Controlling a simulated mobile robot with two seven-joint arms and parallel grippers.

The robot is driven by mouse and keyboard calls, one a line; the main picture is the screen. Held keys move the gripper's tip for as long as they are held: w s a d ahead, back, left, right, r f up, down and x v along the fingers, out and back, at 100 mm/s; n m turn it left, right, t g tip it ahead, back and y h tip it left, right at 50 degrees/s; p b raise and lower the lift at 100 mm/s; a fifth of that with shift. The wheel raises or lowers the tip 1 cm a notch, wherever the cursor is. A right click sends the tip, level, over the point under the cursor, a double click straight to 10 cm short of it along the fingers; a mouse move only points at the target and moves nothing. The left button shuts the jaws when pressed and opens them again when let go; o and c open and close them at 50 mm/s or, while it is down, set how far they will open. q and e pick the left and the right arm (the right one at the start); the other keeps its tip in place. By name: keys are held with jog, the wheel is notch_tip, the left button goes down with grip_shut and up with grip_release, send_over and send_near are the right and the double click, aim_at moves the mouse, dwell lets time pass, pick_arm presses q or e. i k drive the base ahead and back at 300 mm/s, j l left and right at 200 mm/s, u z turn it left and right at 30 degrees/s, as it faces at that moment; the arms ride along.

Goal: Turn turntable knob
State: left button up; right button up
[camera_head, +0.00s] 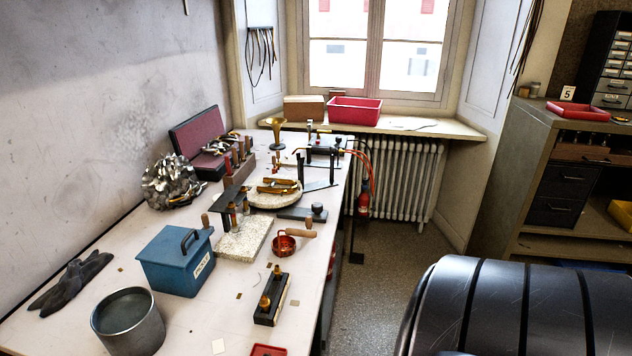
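The turntable (275,200) is a round, pale, speckled disc on the workbench, with brass parts lying on top of it. A small dark round knob (318,208) stands at the right end of a flat dark plate (293,213), just in front of and to the right of the disc, near the bench's right edge. I cannot tell from this view how the knob and the disc are joined. Neither of my grippers is in view.
The workbench (190,322) runs along the left wall. A blue box (176,262), a metal pot (128,322), a pale block (243,240) and a copper pan (284,245) stand nearer. A large black ribbed form fills the lower right. Floor (370,275) shows beside the bench.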

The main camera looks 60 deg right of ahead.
aim_at(317, 207)
jog(key=l+z, duration=0.25)
jog(key=l, duration=0.25)
jog(key=i+l+z, duration=0.1)
jog(key=l+z, duration=0.15)
jog(key=l, duration=0.25)
jog(key=i+l+z, duration=0.25)
jog(key=l, duration=0.25)
jog(key=k+l, duration=0.05)
jog(key=k, duration=0.05)
